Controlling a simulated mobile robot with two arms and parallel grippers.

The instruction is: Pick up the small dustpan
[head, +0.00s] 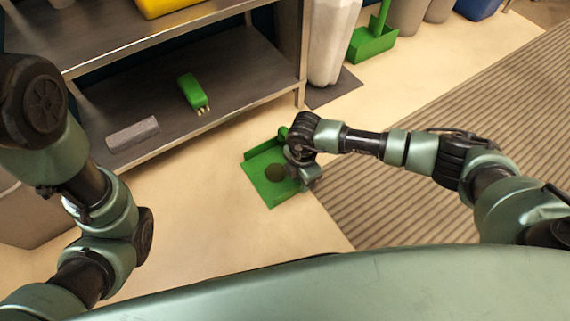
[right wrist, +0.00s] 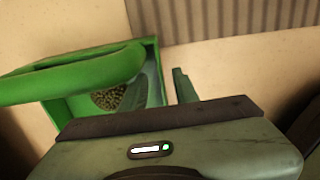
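The small dustpan (head: 262,185) is green and lies on the floor in front of the shelf, with a dark round pile (head: 275,172) in it. In the right wrist view its green handle (right wrist: 75,75) crosses the left side, and the speckled pile (right wrist: 110,97) shows in the pan. My right gripper (head: 297,170) is low over the pan's right side and hides part of it. In the wrist view its two fingers (right wrist: 160,90) stand apart, with the handle beside the left one; I cannot tell whether they touch.
A metal shelf (head: 240,75) holds a green brush (head: 193,92) and a grey block (head: 132,133). A larger green dustpan (head: 372,44) with an upright handle stands near bins at the back. A ribbed mat (head: 440,130) covers the right floor. Bare floor (head: 210,225) lies left of the small dustpan.

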